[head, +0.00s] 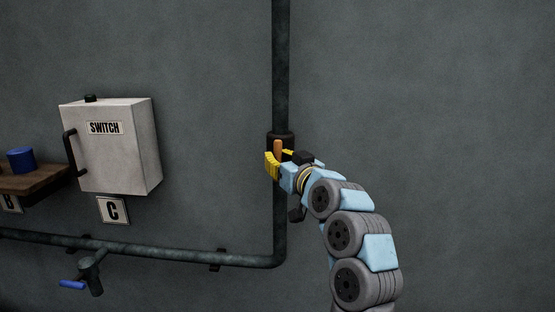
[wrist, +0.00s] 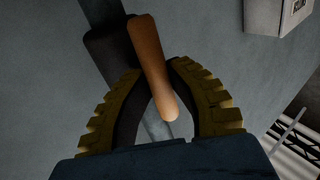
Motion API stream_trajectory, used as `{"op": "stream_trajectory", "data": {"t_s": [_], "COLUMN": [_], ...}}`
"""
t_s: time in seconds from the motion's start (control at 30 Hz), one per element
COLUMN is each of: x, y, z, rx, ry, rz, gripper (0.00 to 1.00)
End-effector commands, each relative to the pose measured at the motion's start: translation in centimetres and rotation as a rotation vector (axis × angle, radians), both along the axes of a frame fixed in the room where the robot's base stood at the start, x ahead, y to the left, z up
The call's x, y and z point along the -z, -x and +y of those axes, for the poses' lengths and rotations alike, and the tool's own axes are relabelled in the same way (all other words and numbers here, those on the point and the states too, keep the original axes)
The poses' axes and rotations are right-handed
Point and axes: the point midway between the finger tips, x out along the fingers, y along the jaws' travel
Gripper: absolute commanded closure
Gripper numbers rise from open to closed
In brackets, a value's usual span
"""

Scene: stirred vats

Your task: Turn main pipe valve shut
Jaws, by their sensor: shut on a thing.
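The main pipe valve has a dark body (head: 281,141) on the vertical pipe (head: 282,60) in the middle of the head view. Its orange-brown handle (head: 278,150) stands roughly upright, in line with the pipe. My gripper (head: 277,163) has yellow fingers at the handle, reaching in from the right. In the wrist view the handle (wrist: 152,65) lies between the yellow ridged fingers of my gripper (wrist: 158,90), which are shut on it. The valve body (wrist: 110,50) and pipe show behind the fingers. The far side of the valve is hidden.
A white switch box (head: 115,150) with a black handle hangs left, above a C label (head: 113,210). A shelf (head: 35,181) holds a blue thing (head: 21,160). A lower pipe (head: 150,250) carries a blue-handled tap (head: 73,285). The wall right of the pipe is bare.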

Motion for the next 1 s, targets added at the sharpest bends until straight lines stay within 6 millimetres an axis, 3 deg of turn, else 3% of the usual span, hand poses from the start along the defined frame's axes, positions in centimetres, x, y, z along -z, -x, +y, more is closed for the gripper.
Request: {"op": "stream_trajectory", "data": {"t_s": [0.27, 1.0], "x": [0.50, 0.19], "y": [0.01, 0.05], "z": [-0.16, -0.38], "rx": [0.000, -0.002], "ry": [-0.139, -0.827], "rz": [-0.011, -0.073], "gripper": [1.00, 1.00]}}
